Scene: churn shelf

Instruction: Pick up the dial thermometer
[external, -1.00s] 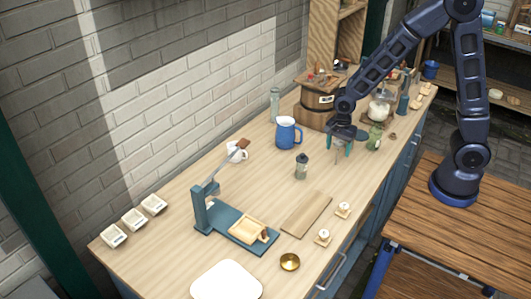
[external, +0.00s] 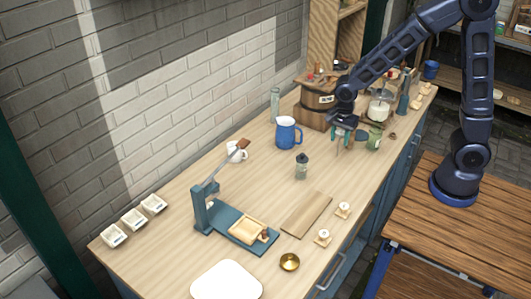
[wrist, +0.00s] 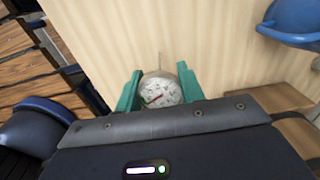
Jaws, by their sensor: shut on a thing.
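The dial thermometer (wrist: 161,92) shows in the wrist view, with a round white face, a red pointer and a thin stem pointing away from me. It sits between the two teal fingers of my gripper (wrist: 160,80), which are shut on it. In the external view my gripper (external: 349,139) is over the far part of the workbench (external: 255,180), between the blue jug and the green jar. The thermometer cannot be made out there. Pale bench top lies beneath it in the wrist view.
A blue jug (external: 288,133) stands left of my gripper, and a wooden churn (external: 317,108) stands behind it. A small green jar (external: 374,138) is close on the right. A dark-lidded glass jar (external: 302,167) stands nearer the camera, with clear bench around it.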

